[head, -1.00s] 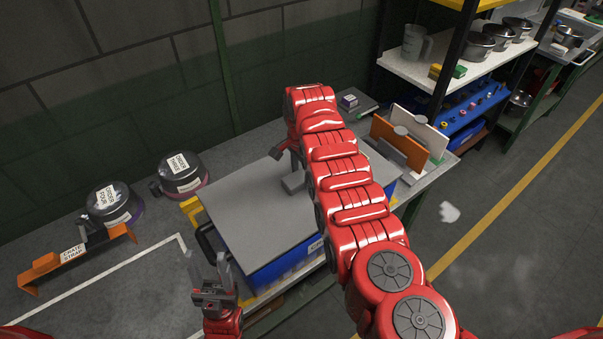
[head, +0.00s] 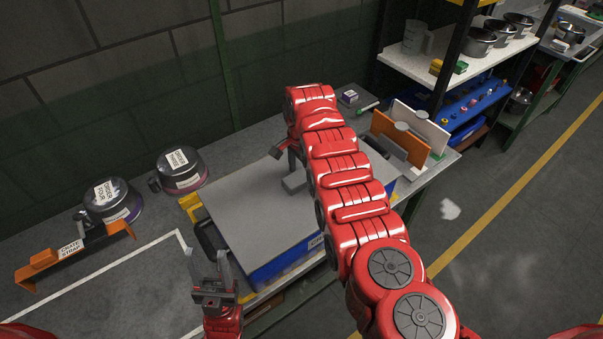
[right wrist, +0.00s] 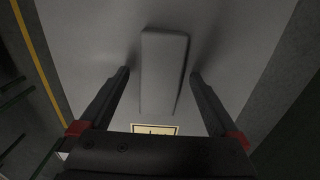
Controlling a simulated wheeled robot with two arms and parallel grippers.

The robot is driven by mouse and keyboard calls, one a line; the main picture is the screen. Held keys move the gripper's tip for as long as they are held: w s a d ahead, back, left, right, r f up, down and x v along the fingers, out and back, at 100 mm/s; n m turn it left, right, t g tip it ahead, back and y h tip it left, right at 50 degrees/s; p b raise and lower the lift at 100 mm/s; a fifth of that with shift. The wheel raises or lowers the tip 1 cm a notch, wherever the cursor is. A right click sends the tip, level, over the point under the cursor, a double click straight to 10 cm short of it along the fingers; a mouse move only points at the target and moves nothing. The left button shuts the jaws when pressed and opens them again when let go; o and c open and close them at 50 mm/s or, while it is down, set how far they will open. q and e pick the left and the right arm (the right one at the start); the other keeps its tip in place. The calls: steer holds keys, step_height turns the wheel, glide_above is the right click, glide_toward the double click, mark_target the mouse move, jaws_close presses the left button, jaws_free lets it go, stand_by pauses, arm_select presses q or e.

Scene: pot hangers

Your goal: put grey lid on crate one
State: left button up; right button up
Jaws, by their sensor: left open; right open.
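The grey lid (head: 250,205) lies flat over the blue crate (head: 285,262) in the head view and covers its top. Part of a label shows on the crate's front, too small to read fully. The lid's grey bar handle (head: 294,183) shows beside my right arm. In the right wrist view the handle (right wrist: 163,70) stands between the spread fingers of my right gripper (right wrist: 160,75), with a gap on each side. In the head view my right gripper is mostly hidden by its arm. My left gripper (head: 212,268) is open and empty, near the crate's left front corner.
Orange and white panels (head: 405,135) stand in a rack behind the crate at right. A shelf (head: 440,65) holds more pots.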

step_height(320, 180, up, 8)
steer(key=b, duration=0.3)
steer(key=shift+r, duration=0.25)
step_height(320, 180, up, 9)
steer(key=p, duration=0.7)
steer(key=shift+f, duration=0.1)
